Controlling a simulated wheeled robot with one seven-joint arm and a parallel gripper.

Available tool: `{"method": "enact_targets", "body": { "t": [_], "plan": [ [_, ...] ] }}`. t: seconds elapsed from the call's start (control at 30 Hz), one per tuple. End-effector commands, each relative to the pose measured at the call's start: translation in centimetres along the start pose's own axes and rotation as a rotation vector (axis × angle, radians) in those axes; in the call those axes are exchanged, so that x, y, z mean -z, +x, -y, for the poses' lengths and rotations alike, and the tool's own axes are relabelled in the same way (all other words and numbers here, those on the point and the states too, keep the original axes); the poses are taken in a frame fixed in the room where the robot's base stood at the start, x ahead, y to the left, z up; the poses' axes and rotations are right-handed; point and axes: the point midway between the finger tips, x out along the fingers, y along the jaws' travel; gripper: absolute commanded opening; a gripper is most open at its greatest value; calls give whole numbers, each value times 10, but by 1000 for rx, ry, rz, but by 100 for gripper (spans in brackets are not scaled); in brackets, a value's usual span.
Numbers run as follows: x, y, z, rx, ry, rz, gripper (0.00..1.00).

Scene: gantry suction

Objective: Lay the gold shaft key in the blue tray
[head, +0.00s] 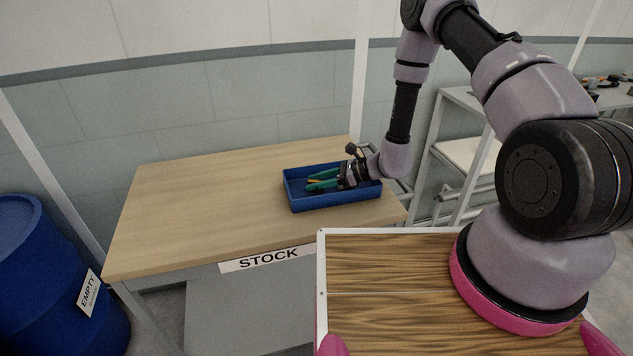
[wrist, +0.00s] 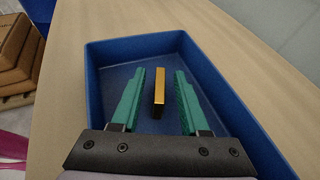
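The blue tray (head: 330,203) stands on the right part of the wooden table. In the wrist view the tray (wrist: 95,75) surrounds my gripper's fingers. The gold shaft key (wrist: 159,88) is a small gold bar between the two green fingers, with a visible gap on each side. My gripper (wrist: 156,95) is open, its fingers apart and not touching the key. In the head view my gripper (head: 322,180) reaches into the tray from the right, and the key is hard to make out there. I cannot tell whether the key rests on the tray floor.
The wooden table (head: 200,205) with a STOCK label (head: 268,258) is bare left of the tray. A blue barrel (head: 40,270) marked EMPTY stands at the left. A grey shelf rack (head: 460,155) stands at the right. Brown stacked items (wrist: 18,55) show at the wrist view's left.

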Motion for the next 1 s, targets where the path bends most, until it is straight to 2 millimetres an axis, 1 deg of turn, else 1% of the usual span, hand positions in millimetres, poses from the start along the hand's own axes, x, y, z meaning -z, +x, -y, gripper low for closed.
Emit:
{"method": "enact_targets", "body": {
  "t": [0.13, 0.23, 0.37, 0.6, 0.7, 0.83, 1.0],
  "plan": [
    [-2, -1, 0, 0, -1, 0, 45],
    [-3, -10, 0, 1, 0, -1, 45],
    [-3, -35, 1, 4, 1, 0, 45],
    [-2, -87, 1, 4, 0, 0, 45],
    [-3, -103, 0, 2, 0, 0, 45],
    [-3, -116, 0, 1, 0, 0, 45],
    [-2, -122, 0, 0, 1, 0, 45]
  ]
}}
